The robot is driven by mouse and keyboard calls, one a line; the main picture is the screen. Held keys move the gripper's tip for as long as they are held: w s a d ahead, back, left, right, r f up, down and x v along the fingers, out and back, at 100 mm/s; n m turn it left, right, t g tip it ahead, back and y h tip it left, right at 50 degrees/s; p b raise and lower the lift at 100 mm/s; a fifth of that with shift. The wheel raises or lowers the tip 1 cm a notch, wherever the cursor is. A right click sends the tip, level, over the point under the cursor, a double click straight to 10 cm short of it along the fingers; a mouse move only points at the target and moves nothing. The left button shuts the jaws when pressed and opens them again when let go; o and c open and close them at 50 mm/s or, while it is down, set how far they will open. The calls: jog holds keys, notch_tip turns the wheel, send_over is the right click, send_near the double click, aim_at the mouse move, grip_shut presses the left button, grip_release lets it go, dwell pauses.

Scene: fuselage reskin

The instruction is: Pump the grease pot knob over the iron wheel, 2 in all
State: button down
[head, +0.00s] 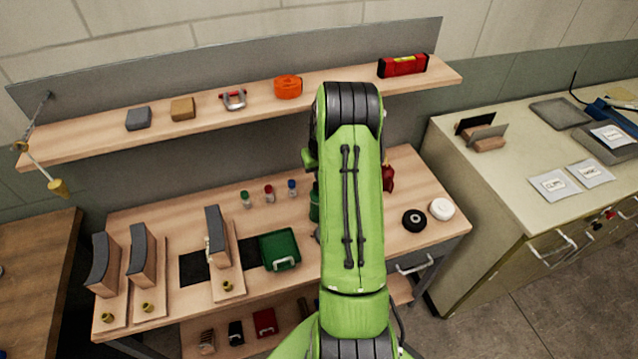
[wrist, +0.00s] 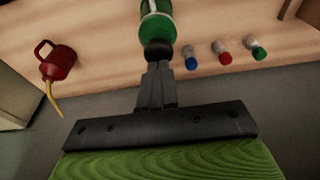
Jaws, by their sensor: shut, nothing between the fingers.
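A green pot (wrist: 160,27) with a light band and a dark rounded knob (wrist: 157,51) is at the top middle of the wrist view. My gripper (wrist: 157,72) is shut and empty, its fingertips at the knob; I cannot tell whether they touch. In the head view my arm hides the gripper and most of the pot, whose green edge (head: 314,207) shows on the workbench. A dark wheel (head: 414,220) lies at the bench's right, beside a white wheel (head: 441,208). The dark one looks like the iron wheel. The pot stands apart from both.
A red oil can (wrist: 57,62) stands near the pot; part of it shows in the head view (head: 388,177). Several small capped bottles (head: 269,193) stand on the other side. A green tray (head: 281,251) is left of my arm. A shelf (head: 335,78) runs above the bench.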

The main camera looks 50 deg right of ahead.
jog(key=shift+r, duration=0.15)
dwell(0.4)
notch_tip(320, 180, up, 5)
jog(key=p, duration=0.3)
dwell(0.5)
